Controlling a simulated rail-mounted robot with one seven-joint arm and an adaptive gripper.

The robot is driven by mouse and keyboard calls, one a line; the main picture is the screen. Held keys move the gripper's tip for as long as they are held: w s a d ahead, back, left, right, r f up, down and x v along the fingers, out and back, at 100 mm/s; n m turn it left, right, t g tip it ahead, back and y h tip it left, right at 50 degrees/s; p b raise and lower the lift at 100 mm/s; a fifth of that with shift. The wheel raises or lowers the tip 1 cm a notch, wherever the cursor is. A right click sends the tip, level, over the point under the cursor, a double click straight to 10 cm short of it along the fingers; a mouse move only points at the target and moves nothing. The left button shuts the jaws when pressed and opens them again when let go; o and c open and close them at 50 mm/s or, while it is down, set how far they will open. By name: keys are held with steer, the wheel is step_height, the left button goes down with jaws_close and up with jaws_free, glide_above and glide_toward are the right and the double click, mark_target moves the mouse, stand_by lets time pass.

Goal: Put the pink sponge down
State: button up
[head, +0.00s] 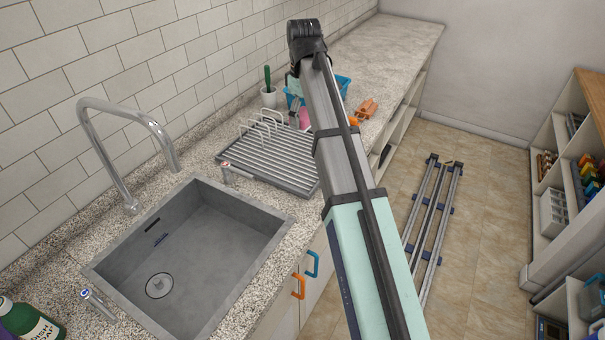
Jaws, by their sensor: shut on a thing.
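The pink sponge (304,118) shows as a small pink patch just left of my arm, beyond the far end of the dish rack. My arm rises across the middle of the picture and bends at its top. My gripper (294,107) is a small dark shape beside the sponge, partly hidden by my arm. It is shut on the sponge. The sponge's underside and any gap to the counter are too small to make out.
A grey ribbed dish rack (268,160) with white prongs stands between the sink (190,255) and the sponge. The far counter (385,45) is clear.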

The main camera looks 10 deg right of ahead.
mark_target(303, 177)
steer(key=shift+s+f, duration=0.15)
steer(key=shift+f, duration=0.1)
step_height(303, 177, down, 20)
steer(key=p, duration=0.5)
steer(key=shift+r, duration=0.25)
steer(key=shift+f, duration=0.1)
steer(key=o, duration=1.2)
step_height(303, 177, up, 12)
steer(key=b, duration=0.3)
